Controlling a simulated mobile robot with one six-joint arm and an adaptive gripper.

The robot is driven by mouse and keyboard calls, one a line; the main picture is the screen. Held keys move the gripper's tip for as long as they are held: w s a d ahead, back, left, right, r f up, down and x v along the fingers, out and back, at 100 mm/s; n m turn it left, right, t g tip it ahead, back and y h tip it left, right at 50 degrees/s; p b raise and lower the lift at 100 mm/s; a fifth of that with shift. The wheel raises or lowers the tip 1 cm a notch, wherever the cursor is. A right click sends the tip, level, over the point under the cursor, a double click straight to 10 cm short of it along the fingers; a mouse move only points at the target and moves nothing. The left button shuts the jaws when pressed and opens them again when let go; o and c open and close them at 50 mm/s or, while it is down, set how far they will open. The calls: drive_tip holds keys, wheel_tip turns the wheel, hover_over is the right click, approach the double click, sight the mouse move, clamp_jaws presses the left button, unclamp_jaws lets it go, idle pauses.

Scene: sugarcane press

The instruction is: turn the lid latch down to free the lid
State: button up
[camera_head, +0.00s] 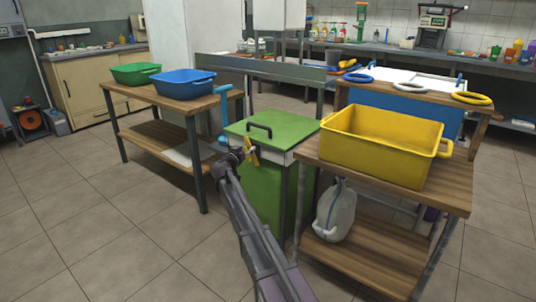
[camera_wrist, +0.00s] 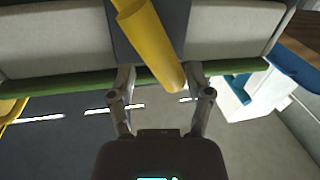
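The green lid (camera_head: 272,127) with a black handle lies closed on top of the green press cabinet (camera_head: 262,190). The yellow lid latch (camera_head: 251,150) is on the cabinet's front, just below the lid edge, and looks tilted. My gripper (camera_head: 241,156) is right at the latch. In the wrist view the yellow latch (camera_wrist: 152,45) runs slanted between my gripper's two fingers (camera_wrist: 161,78). The fingers are apart, with a visible gap on the left of the latch and a narrower one on the right. Contact on the right side is hard to tell.
A wooden table with a yellow bin (camera_head: 380,148) stands close on the right, with a sack (camera_head: 336,212) on its lower shelf. A table with a blue bin (camera_head: 184,83) and a green bin (camera_head: 135,73) stands left. A blue handle (camera_head: 224,112) rises beside the lid. Front-left floor is clear.

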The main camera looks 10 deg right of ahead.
drive_tip(key=shift+s+d+m, duration=0.1)
drive_tip(key=shift+s+m, duration=0.05)
drive_tip(key=shift+m, duration=0.45)
drive_tip(key=v, duration=1.3)
drive_tip(key=s+d+r+n+g+y+p, duration=0.1)
drive_tip(key=s+d+r+g+p, duration=0.6)
drive_tip(key=p, duration=1.5)
drive_tip(key=shift+s+d+r+n+g+y, duration=0.5)
drive_tip(key=shift+s+d+r, duration=1.6)
drive_tip(key=shift+s, duration=2)
drive_tip(key=shift+c, duration=0.3)
drive_tip(key=s+a+f+n+g+y, duration=0.1)
drive_tip(key=s+f+n+g+y, duration=0.2)
drive_tip(key=s, duration=0.7)
drive_tip(key=s+a+f+n+g+y, duration=0.1)
drive_tip(key=s+f+n+g+y, duration=0.1)
drive_tip(key=s+y, duration=0.4)
drive_tip(key=s+f+n, duration=0.1)
drive_tip(key=s+f, duration=0.1)
drive_tip(key=s, duration=0.3)
drive_tip(key=shift+s+f+g, duration=0.3)
drive_tip(key=shift+g, duration=0.1)
